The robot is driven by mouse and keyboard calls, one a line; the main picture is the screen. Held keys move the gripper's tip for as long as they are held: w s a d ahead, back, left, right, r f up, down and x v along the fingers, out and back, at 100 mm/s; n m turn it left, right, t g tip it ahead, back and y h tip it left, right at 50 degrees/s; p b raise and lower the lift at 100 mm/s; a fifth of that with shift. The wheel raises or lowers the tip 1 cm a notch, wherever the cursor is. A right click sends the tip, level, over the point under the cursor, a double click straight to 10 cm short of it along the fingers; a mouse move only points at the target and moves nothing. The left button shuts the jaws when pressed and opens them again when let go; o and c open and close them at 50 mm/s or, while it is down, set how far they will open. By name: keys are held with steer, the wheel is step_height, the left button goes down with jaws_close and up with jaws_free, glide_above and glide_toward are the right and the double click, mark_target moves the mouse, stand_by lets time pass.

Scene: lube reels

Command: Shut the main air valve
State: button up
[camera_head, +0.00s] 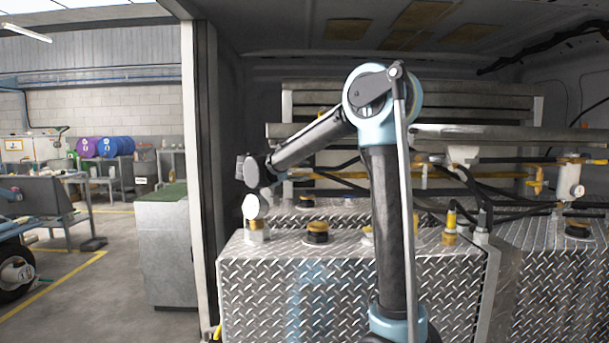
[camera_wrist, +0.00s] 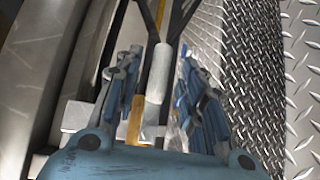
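I cannot identify the main air valve with certainty. In the wrist view, my gripper (camera_wrist: 158,62) has its two blue-grey fingers spread apart. A pale cylindrical piece (camera_wrist: 157,76) shows between them, with a gap on each side, and a yellow part (camera_wrist: 134,126) lies beside its lower end. I cannot tell whether these belong to the valve. In the head view, my arm reaches left over the tank, and my fingers cannot be made out behind the wrist. A small yellow piece (camera_head: 217,332) shows low at the tank's left edge.
A diamond-plate tank (camera_head: 345,285) with caps and fittings stands ahead, with another tank (camera_head: 540,265) at right. Pipes and hoses (camera_head: 480,180) run behind. A door post (camera_head: 196,170) and a grey cabinet (camera_head: 168,245) are at left. Open floor (camera_head: 95,305) lies beyond.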

steer(key=shift+x, duration=1.15)
steer(key=shift+c, duration=0.4)
jaws_close()
